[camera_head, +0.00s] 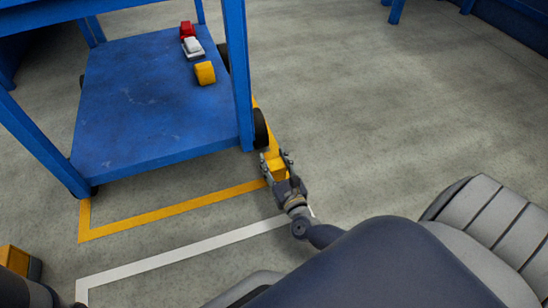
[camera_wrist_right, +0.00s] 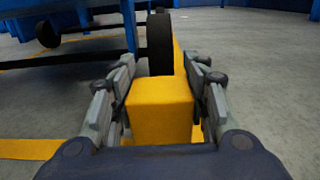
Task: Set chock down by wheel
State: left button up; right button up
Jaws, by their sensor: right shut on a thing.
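A yellow block-shaped chock (camera_head: 276,168) is between the fingers of my right gripper (camera_head: 275,160), close to the floor by the cart's near right corner. In the right wrist view the chock (camera_wrist_right: 160,108) fills the space between the two fingers of the gripper (camera_wrist_right: 160,72). The black wheel (camera_head: 261,128) stands just beyond the chock; the wheel (camera_wrist_right: 160,44) is directly behind it in the wrist view. Whether chock and wheel touch, or whether the chock rests on the floor, I cannot tell. My left gripper is not visible.
The blue cart's lower shelf (camera_head: 150,115) carries a yellow block (camera_head: 205,73), a white item (camera_head: 192,47) and a red item (camera_head: 186,29). Yellow tape (camera_head: 170,209) and white tape (camera_head: 185,255) mark the floor. Open floor (camera_head: 390,110) lies to the right.

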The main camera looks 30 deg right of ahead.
aim_at(279, 177)
jog(key=shift+f+b, duration=1.65)
jog(key=shift+f, duration=0.1)
jog(key=shift+r, duration=0.1)
jog(key=o, duration=1.5)
jog(key=shift+s+p, duration=0.15)
jog(key=shift+p, duration=0.15)
jog(key=p+v, duration=0.3)
jog(key=v, duration=0.3)
jog(key=shift+s+a, duration=0.2)
jog(key=shift+s, duration=0.35)
